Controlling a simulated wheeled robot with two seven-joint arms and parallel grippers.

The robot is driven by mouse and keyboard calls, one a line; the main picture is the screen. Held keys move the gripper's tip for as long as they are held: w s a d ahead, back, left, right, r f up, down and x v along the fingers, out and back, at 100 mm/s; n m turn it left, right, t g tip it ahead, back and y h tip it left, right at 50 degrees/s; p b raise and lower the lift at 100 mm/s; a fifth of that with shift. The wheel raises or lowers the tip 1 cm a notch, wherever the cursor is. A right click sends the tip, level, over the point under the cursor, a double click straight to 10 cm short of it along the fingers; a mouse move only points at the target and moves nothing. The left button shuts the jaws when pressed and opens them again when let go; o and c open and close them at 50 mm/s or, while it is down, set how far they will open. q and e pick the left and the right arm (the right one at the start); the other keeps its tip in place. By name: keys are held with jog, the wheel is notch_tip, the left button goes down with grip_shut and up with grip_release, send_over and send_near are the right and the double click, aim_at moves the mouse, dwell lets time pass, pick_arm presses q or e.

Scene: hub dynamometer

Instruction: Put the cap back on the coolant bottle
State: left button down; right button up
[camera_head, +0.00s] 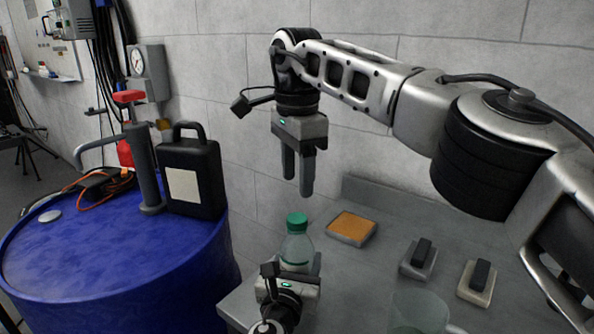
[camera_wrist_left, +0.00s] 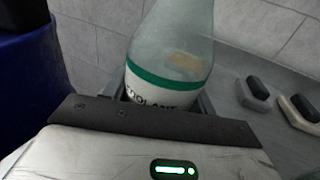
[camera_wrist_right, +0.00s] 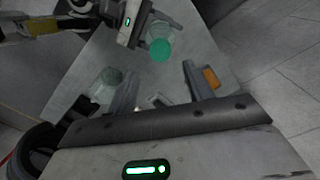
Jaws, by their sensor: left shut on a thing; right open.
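The coolant bottle (camera_head: 296,250) is clear with a green band and stands upright near the table's left end. A green cap (camera_head: 297,219) sits on top of its neck; I cannot tell how tightly. My left gripper (camera_head: 288,277) is shut around the bottle's lower body. In the left wrist view the bottle (camera_wrist_left: 175,55) shows its label between the fingers, with its top out of frame. My right gripper (camera_head: 298,187) is open and empty, pointing down above the cap, apart from it. The right wrist view shows the cap (camera_wrist_right: 160,50) from above.
An orange-topped pad (camera_head: 352,227) lies right of the bottle, with two dark-handled blocks (camera_head: 418,258) (camera_head: 478,281) farther right. A clear beaker (camera_head: 418,312) stands at the front. A blue drum (camera_head: 110,250) at left bears a black jug (camera_head: 192,180) and a pump (camera_head: 143,165).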

aim_at(297, 218)
jog(key=shift+n, duration=0.6)
jog(key=shift+f, duration=4)
jog(key=c, duration=1)
